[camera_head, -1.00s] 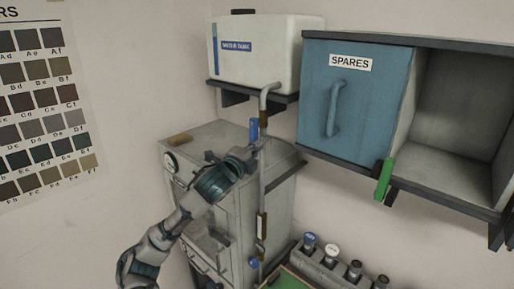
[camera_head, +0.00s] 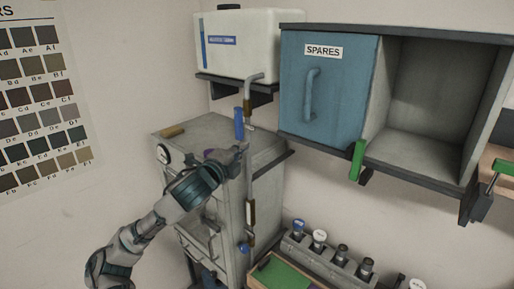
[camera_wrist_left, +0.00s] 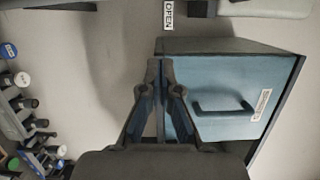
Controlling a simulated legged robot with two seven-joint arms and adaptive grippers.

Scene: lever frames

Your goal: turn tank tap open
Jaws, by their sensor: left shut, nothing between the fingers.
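The white water tank (camera_head: 262,52) stands on a dark wall shelf in the head view. A grey pipe with a brass fitting (camera_head: 247,105) runs down from it. A blue tap lever (camera_head: 239,124) stands upright close beside this pipe. My left gripper (camera_head: 241,150) is shut and empty just below the lever, close to the pipe; I cannot tell whether it touches either. In the left wrist view its closed fingers (camera_wrist_left: 161,68) point towards the wall, and an OPEN label (camera_wrist_left: 168,13) shows beyond them. The lever cannot be made out there. My right gripper is not in view.
A blue SPARES door (camera_head: 325,95) and an open compartment (camera_head: 425,110) are to the right, with a green handle (camera_head: 357,160) below. A grey cabinet (camera_head: 215,130) stands behind my left arm. Several capped bottles (camera_head: 319,238) stand in a rack at lower right.

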